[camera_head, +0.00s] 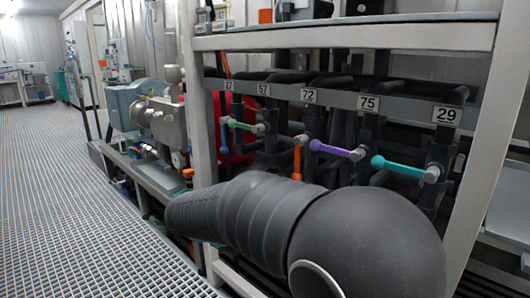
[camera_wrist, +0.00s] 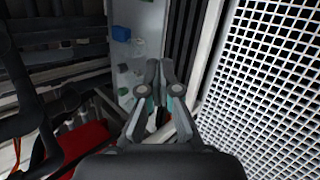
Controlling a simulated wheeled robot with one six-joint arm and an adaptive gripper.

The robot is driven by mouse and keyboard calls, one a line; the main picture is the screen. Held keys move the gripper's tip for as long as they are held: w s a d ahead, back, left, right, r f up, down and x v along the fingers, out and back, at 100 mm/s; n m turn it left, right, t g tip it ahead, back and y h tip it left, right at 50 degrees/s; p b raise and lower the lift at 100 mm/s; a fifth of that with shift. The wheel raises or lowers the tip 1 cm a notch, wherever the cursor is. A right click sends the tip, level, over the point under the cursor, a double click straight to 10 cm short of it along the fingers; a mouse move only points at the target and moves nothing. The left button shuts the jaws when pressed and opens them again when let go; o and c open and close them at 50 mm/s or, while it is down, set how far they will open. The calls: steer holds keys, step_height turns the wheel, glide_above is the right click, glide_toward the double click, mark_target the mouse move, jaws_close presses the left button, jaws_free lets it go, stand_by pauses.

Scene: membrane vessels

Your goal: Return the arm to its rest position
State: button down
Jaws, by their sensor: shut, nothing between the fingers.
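My gripper (camera_wrist: 160,75) shows in the wrist view, pointing up the picture. Its two fingers are together with nothing between them. In the head view my arm, in a dark ribbed sleeve, stretches across the lower middle from the right toward the left, in front of the valve rack. My gripper is not visible in the head view.
A rack frame (camera_head: 375,36) holds dark pipes and several valves, with a green handle (camera_head: 240,124), an orange handle (camera_head: 297,162), a purple handle (camera_head: 330,149) and a teal handle (camera_head: 398,166). Number plates include 72 (camera_head: 309,96). The grated floor (camera_head: 75,200) at left is clear.

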steer(key=s+d+r+m+y, duration=0.1)
steer(key=s+d+m+y, duration=0.1)
steer(key=s+d, duration=0.4)
steer(key=s+d+r+m+y+p, duration=0.1)
steer(key=s+d+m, duration=0.4)
steer(key=s, duration=0.5)
steer(key=s+d+r+m+y+p, duration=0.1)
steer(key=s+d+r+m+y, duration=0.2)
steer(key=s+d, duration=0.4)
steer(key=shift+s+t+y, duration=0.3)
steer(key=shift+s+y, duration=0.35)
steer(key=shift+y, duration=0.05)
